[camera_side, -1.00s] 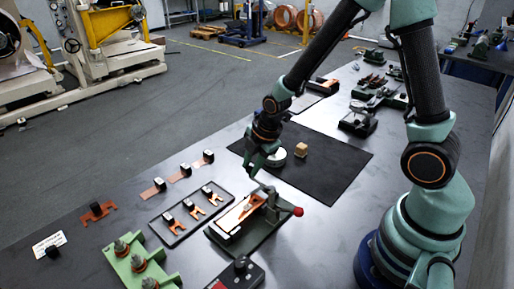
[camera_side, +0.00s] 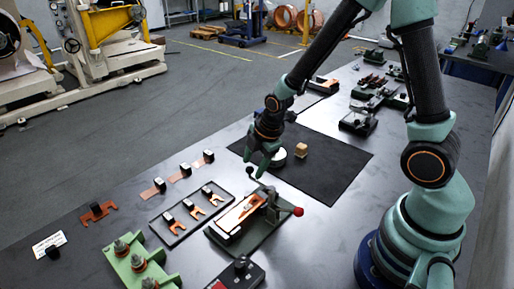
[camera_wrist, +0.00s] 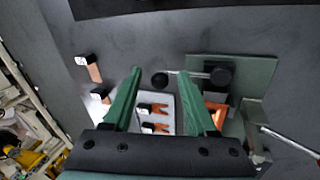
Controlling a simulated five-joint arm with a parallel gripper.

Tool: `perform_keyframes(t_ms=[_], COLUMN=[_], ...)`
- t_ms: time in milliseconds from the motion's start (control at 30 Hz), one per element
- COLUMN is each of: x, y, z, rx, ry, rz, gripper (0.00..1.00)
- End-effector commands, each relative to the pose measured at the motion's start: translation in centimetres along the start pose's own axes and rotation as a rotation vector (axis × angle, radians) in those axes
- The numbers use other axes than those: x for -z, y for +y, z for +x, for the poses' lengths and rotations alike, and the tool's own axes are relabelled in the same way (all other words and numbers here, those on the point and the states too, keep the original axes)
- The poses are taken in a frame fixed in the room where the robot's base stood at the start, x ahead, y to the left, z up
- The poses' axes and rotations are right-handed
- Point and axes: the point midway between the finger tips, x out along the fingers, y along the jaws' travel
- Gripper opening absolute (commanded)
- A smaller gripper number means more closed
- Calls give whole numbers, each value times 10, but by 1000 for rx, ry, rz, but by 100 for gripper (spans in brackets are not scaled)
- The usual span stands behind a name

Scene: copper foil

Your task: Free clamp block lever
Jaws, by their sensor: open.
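The clamp block (camera_side: 238,222) is a dark green base holding a copper piece (camera_side: 236,215), left of the black mat. Its lever is a thin rod ending in a black ball (camera_side: 250,171), and a red ball (camera_side: 298,211) shows on the block's right side. My gripper (camera_side: 262,172) is open and empty, close to the black ball and a little above the block. In the wrist view, the black ball (camera_wrist: 160,80) appears between my two green fingers (camera_wrist: 162,72), with the rod running right to a dark knob (camera_wrist: 220,75). Contact is not visible.
A tray (camera_side: 179,234) of copper pieces lies left of the block, with a green fixture (camera_side: 140,262) in front. A wooden cube (camera_side: 301,150) and a pale disc (camera_side: 277,157) sit on the black mat (camera_side: 335,170), whose right part is clear.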

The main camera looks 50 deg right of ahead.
Motion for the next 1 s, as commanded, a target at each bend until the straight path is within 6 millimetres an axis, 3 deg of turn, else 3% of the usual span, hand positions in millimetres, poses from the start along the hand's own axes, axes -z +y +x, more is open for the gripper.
perform_keyframes(t_ms=[267, 700, 1000], x=[0, 0, 0], y=[1, 1, 0], z=[-20, -85, -116], rx=[-5, -6, -2], ry=[1, 1, 0], rz=[0, 0, 0], gripper=[58, 58, 58])
